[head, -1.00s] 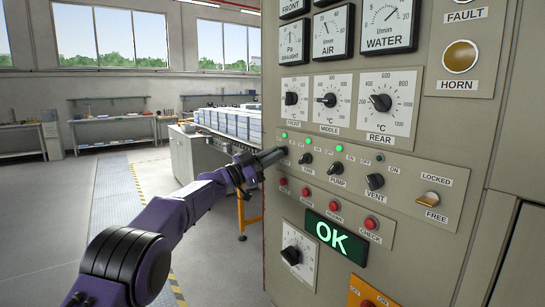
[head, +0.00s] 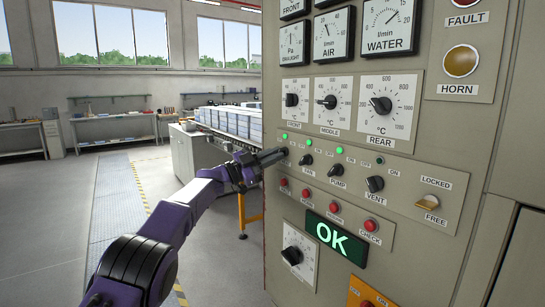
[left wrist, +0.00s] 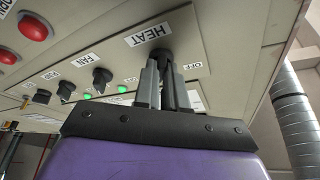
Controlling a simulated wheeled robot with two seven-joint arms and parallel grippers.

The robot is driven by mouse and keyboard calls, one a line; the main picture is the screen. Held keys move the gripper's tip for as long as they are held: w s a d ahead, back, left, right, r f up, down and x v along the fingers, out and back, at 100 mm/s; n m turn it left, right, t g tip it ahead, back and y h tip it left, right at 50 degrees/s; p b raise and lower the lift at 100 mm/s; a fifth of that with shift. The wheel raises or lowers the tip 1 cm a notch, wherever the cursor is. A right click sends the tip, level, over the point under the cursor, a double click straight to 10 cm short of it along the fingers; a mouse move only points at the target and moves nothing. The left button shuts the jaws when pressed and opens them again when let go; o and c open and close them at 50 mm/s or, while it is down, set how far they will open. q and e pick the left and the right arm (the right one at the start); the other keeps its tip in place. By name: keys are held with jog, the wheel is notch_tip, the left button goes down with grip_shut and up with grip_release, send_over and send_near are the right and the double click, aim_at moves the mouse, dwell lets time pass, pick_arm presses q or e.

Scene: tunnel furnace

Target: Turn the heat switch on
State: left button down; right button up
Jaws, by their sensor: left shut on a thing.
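The HEAT switch (left wrist: 170,84) is a dark knob on the grey control panel, under the HEAT label in the left wrist view. My left gripper (left wrist: 164,80) is shut on it, one finger on each side. In the head view my left gripper (head: 280,153) reaches the left end of the switch row and hides most of the knob. An OFF label (left wrist: 196,66) shows beside the fingers. The knob's exact angle is hard to tell. A green lamp (head: 284,136) is lit just above the fingertips. My right gripper is not in view.
The FAN (head: 306,160), PUMP (head: 336,169) and VENT (head: 375,183) knobs stand to the right. Red buttons (head: 335,208) and a green OK display (head: 335,235) lie below. A conveyor with pale boxes (head: 235,122) stands behind my arm. Floor at left is clear.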

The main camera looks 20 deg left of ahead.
pick_arm(q)
jog(key=c, duration=1.3)
grip_release()
jog(key=shift+r, duration=0.15)
jog(key=shift+o, duration=0.5)
jog(key=shift+w+d, duration=0.1)
jog(key=b+v, duration=0.5)
jog(key=v, duration=0.5)
jog(key=shift+s+f, duration=0.25)
jog(key=shift+f, duration=0.1)
